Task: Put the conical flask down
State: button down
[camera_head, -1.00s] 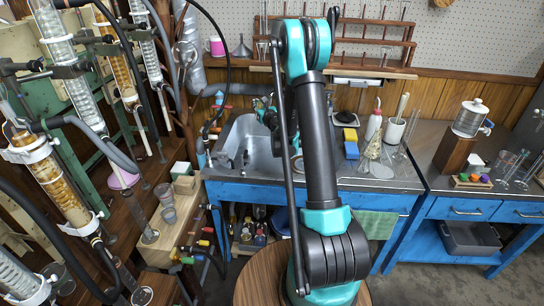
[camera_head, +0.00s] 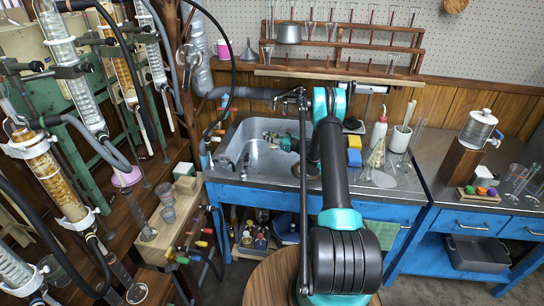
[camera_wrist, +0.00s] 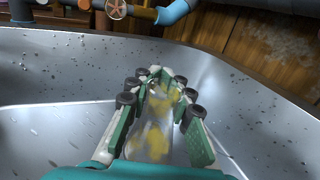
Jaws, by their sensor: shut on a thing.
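My gripper (camera_wrist: 155,100) is shut on the conical flask (camera_wrist: 150,142), which is clear glass with yellow stains. The flask shows between the green finger pads in the wrist view. The metal sink (camera_wrist: 60,85) lies around and below them, with water drops on its walls. In the head view my gripper (camera_head: 272,137) is small and over the sink basin (camera_head: 240,160). The held flask is too small to make out there, and I cannot tell whether it touches the sink floor.
A cone-shaped glass vessel (camera_head: 376,155), a wash bottle (camera_head: 379,132) and a white pot of tools (camera_head: 400,138) stand right of the sink. Yellow and blue sponges (camera_head: 354,150) lie by its edge. A faucet (camera_head: 292,97) rises behind it. A glass rig stands at the left.

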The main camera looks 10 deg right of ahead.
jog(key=shift+f, duration=4)
jog(key=c, duration=1.3)
grip_release()
jog(key=shift+f, duration=0.1)
jog(key=shift+c, duration=0.2)
jog(key=shift+s+d, duration=0.2)
jog(key=shift+d, duration=0.1)
jog(key=v, duration=0.6)
jog(key=shift+s+d, duration=0.25)
jog(key=shift+s, duration=0.05)
jog(key=shift+r, duration=0.2)
